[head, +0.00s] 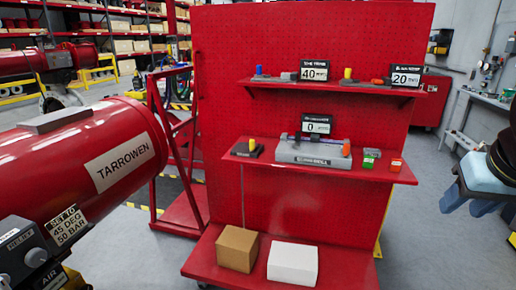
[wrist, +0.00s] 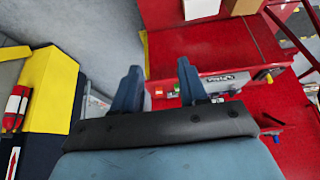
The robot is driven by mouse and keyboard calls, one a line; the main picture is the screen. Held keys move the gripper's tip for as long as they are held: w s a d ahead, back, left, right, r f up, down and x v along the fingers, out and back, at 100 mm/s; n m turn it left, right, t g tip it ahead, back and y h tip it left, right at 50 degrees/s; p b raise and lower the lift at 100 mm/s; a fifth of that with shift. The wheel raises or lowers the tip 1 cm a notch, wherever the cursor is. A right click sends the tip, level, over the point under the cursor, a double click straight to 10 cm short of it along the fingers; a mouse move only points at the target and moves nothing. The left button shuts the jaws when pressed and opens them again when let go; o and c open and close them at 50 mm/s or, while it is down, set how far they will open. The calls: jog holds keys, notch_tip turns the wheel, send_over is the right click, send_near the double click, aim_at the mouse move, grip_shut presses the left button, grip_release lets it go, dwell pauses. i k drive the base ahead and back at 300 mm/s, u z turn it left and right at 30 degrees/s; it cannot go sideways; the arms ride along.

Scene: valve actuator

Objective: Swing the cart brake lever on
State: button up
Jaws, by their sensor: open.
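The red cart (head: 290,235) stands in the middle of the head view with a tall pegboard back, two shelves and a low deck. It also shows in the wrist view (wrist: 170,50). I cannot pick out a brake lever on it for certain in either view. My gripper (head: 457,203) is at the right edge of the head view, to the right of the cart and apart from it. In the wrist view its two blue fingers (wrist: 160,66) are spread with nothing between them. The cart's wheels are mostly hidden.
The lower shelf (head: 260,170) carries a grey device (head: 310,152) and small colored blocks. A brown box (head: 237,248) and a white box (head: 293,263) sit on the deck. A large red actuator (head: 85,155) fills the left. Grey floor (head: 430,245) is open right of the cart.

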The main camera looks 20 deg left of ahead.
aim_at(253, 145)
jog(key=k, duration=1.35)
jog(key=u, duration=0.8)
jog(key=i, duration=2.25)
jog(key=z, duration=0.7)
jog(key=k, duration=0.85)
jog(key=u, duration=0.05)
